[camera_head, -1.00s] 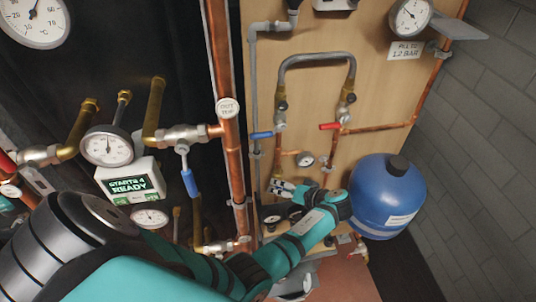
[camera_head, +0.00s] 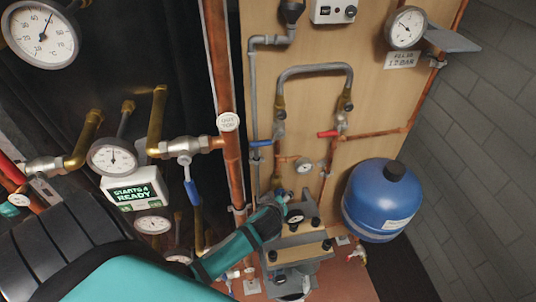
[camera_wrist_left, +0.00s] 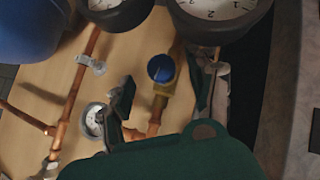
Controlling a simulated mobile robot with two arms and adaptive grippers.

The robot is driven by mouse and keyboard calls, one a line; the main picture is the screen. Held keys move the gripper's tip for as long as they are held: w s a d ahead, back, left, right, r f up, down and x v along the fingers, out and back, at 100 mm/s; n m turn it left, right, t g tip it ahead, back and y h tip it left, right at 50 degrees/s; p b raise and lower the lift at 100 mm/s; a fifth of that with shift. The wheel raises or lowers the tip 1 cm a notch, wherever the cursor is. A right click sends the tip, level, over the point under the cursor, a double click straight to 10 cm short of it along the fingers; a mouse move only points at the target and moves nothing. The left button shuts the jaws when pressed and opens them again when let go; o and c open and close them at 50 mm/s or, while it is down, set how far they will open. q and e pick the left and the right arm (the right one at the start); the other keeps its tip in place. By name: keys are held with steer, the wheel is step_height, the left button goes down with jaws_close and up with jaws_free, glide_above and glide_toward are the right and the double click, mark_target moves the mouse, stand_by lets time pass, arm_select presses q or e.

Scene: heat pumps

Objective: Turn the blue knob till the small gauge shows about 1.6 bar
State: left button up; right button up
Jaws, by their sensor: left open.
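The blue knob (camera_wrist_left: 161,68) sits on a brass fitting in the left wrist view. It appears between the two dark fingers of my open left gripper (camera_wrist_left: 165,97), with space visible on both sides. The small gauge (camera_wrist_left: 94,118) is beside the left finger, partly covered by it; its reading is too small to tell. In the head view the small gauge (camera_head: 303,165) is on the wooden board, its needle unreadable. My left arm reaches in from the lower left there, and I cannot make out its fingers or the knob. My right gripper is not in view.
A blue tank (camera_head: 383,200) stands right of the board. Copper pipes and a red lever (camera_head: 328,134) are above. Two large dial gauges (camera_wrist_left: 215,10) are close in the wrist view.

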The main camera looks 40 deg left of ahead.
arm_select(q)
steer(key=s+d+r+m, duration=0.1)
steer(key=s+d+r, duration=0.1)
steer(key=s, duration=0.4)
steer(key=s+d+r+m+g+b, duration=0.1)
steer(key=s+d+r, duration=0.2)
steer(key=s+r, duration=0.2)
steer(key=shift+s+d+m+h, duration=0.3)
steer(key=shift+s+h, duration=0.1)
steer(key=shift+s, duration=0.25)
